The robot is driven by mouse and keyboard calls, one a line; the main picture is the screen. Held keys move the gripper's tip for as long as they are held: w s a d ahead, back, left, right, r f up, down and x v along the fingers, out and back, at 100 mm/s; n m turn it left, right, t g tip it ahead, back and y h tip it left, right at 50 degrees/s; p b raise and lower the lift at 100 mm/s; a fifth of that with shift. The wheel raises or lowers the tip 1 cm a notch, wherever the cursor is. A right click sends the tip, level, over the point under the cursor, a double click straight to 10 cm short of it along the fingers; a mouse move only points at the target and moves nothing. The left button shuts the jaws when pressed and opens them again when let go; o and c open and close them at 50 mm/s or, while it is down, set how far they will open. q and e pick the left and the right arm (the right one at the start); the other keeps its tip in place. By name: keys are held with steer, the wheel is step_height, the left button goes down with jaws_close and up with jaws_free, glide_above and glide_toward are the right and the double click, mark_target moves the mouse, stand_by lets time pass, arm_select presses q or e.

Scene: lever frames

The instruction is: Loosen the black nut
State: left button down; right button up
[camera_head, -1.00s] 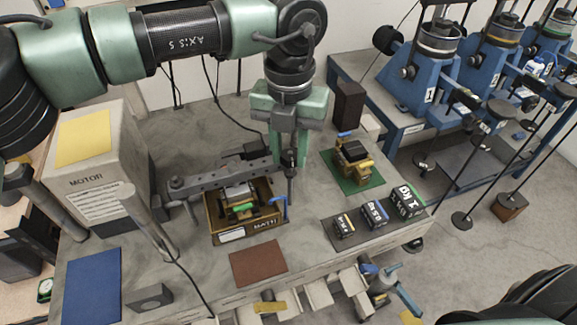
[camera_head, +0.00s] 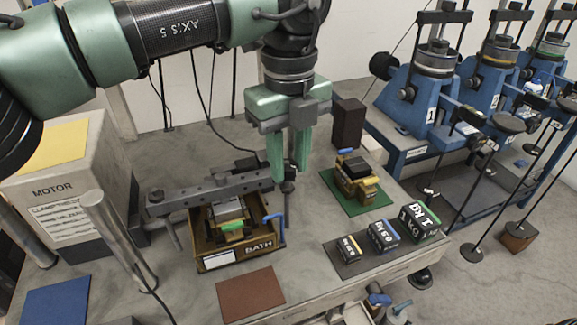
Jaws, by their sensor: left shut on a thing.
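A long dark clamp bar (camera_head: 212,191) with holes lies across the top of a brown box marked BATH (camera_head: 264,245). A dark threaded post (camera_head: 288,190) stands at the bar's right end. My left gripper (camera_head: 289,168) points down over that end, its two green fingers shut around the top of the post. The black nut is mostly hidden between the fingers, so its outline cannot be made out. My right gripper is not in view.
A blue tap (camera_head: 273,218) sits beside the box. A motor block (camera_head: 70,195) stands left, weights (camera_head: 383,236) stand front right, and a yellow device on a green mat (camera_head: 358,200) is right of the gripper. A brown mat (camera_head: 251,293) lies clear in front.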

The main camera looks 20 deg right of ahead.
mark_target(289, 166)
arm_select(q)
steer(key=shift+w+r+n, duration=0.1)
steer(key=shift+n, duration=0.3)
steer(key=c, duration=1.1)
jaws_free()
steer(key=shift+o, duration=0.2)
step_height(289, 166, up, 8)
steer(key=shift+f, duration=0.1)
